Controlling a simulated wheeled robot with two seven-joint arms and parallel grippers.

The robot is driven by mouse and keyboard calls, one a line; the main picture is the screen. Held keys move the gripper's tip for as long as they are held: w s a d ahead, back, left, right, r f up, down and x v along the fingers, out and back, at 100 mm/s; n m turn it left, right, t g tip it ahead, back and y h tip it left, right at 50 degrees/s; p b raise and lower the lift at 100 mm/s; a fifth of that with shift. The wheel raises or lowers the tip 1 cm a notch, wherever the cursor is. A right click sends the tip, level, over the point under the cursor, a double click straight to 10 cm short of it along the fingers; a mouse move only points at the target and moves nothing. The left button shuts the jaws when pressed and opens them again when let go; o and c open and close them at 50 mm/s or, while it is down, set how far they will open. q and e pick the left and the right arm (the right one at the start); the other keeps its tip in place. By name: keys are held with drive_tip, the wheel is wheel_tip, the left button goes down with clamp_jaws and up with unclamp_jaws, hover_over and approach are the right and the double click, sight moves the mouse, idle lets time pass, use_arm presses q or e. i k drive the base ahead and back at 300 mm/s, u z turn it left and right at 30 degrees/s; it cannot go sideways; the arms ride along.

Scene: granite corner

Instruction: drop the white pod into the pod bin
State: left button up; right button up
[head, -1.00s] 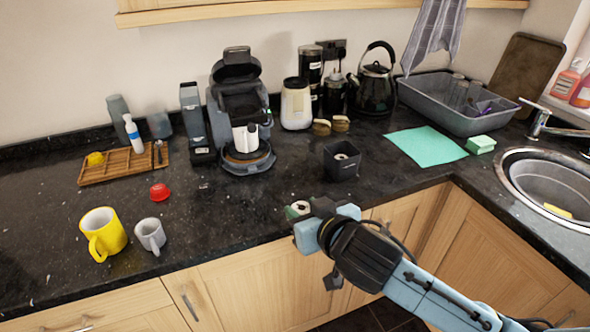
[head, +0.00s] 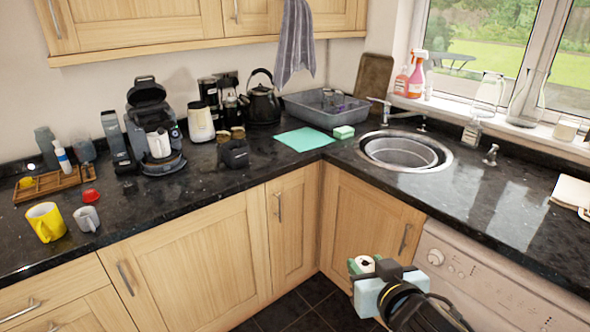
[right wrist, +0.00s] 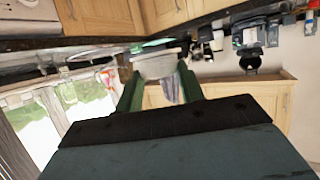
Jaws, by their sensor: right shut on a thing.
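The white pod (head: 365,263) is in the jaws of my right gripper (head: 363,267), low in the head view, in front of the corner cabinet door. The pod bin (head: 234,155), a small dark square container, stands on the granite counter in front of the two brown-topped items. It is well to the left of my right gripper and farther away. Its inside is hard to make out now. My left gripper is not in view.
The coffee machine (head: 151,125) and kettle (head: 262,100) stand behind the bin. A green cloth (head: 304,139) and sponge (head: 344,132) lie to its right, before the sink (head: 403,152). Yellow (head: 45,222) and grey mugs (head: 87,218) stand at left. Dark floor (head: 300,303) is open below.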

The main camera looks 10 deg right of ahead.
sight(241, 151)
drive_tip(key=u, duration=0.8)
drive_tip(key=i, duration=1.25)
drive_tip(key=z, duration=0.35)
